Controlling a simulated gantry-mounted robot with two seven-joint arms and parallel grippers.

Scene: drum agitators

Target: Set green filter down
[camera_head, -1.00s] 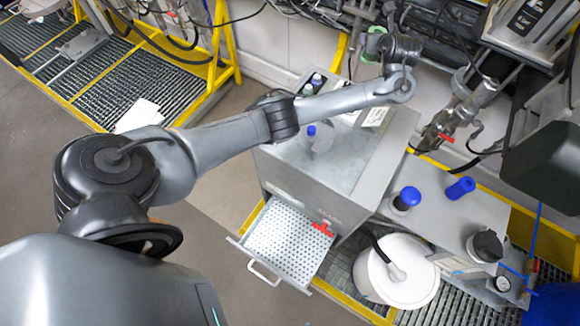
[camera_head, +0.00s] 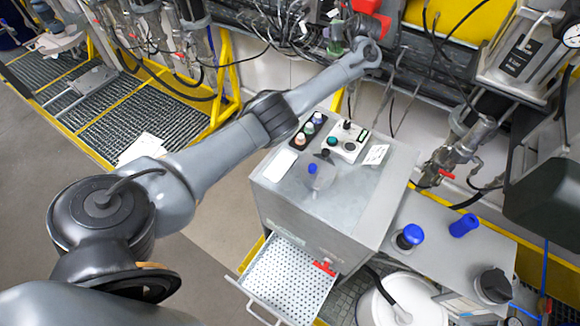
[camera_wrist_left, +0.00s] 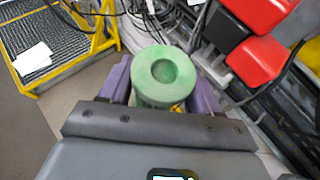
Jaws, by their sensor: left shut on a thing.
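The green filter (camera_wrist_left: 163,76) is a ring-shaped, pale green cylinder with a round hollow in its top. In the left wrist view it sits between the purple fingers of my left gripper (camera_wrist_left: 162,92), which is shut on it. In the head view my left arm reaches out to the back wall, and a bit of the green filter (camera_head: 336,48) shows near its end, beyond the grey cabinet's far edge. The gripper is small and partly hidden there. My right gripper is not in view.
A grey cabinet (camera_head: 355,205) carries a blue-capped flask (camera_head: 320,175), several small bottles and a control box (camera_head: 346,141). Its perforated drawer (camera_head: 290,283) is pulled out. Red boxes (camera_wrist_left: 258,58) and cables are close to the gripper. A side table (camera_head: 440,240) holds blue-topped items.

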